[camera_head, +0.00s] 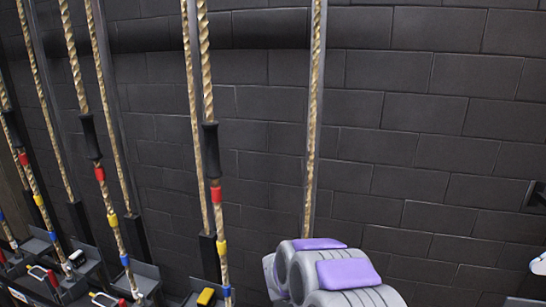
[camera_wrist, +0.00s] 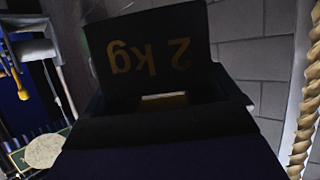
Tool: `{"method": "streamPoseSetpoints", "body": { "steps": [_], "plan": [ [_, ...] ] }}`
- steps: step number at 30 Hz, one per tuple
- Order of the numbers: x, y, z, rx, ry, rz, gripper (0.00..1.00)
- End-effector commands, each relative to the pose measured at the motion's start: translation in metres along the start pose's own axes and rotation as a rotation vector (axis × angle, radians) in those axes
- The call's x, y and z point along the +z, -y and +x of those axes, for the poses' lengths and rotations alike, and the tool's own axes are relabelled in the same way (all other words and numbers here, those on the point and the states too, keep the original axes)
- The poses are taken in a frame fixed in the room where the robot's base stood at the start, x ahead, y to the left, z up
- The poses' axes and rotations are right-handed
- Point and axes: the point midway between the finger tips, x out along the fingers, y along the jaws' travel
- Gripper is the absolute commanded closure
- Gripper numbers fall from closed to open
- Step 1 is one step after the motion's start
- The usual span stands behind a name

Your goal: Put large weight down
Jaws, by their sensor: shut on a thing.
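A dark weight (camera_wrist: 150,55) with yellow "2 kg" lettering, upside down in the picture, fills the middle of the wrist view. My gripper (camera_wrist: 165,100) shows as a dark shape just below the lettering and is shut on the weight. The contact itself is hard to make out in the dark. The head view shows my grey and purple arm at the bottom, but the gripper and the held weight are not visible there.
Ropes with black grips and red, yellow and blue bands (camera_head: 212,150) hang along a dark block wall (camera_head: 420,130). Dark bases (camera_head: 140,278) stand below them, one with a yellow block (camera_head: 206,297). A rope (camera_wrist: 308,100) runs close at the wrist view's right edge.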

Motion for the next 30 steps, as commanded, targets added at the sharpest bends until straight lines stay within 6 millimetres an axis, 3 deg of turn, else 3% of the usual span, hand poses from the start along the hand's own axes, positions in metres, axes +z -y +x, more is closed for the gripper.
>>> {"method": "streamPoseSetpoints", "body": {
  "steps": [1, 12, 21, 30],
  "plan": [
    [-0.014, 0.005, -0.008, -0.042, -0.01, -0.012, 0.95],
    [-0.056, 0.025, -0.058, -0.317, -0.011, -0.126, 0.95],
    [-0.071, 0.02, -0.093, -0.495, -0.008, -0.201, 0.95],
    [-0.074, 0.01, -0.109, -0.578, -0.006, -0.234, 0.95]
  ]
}}
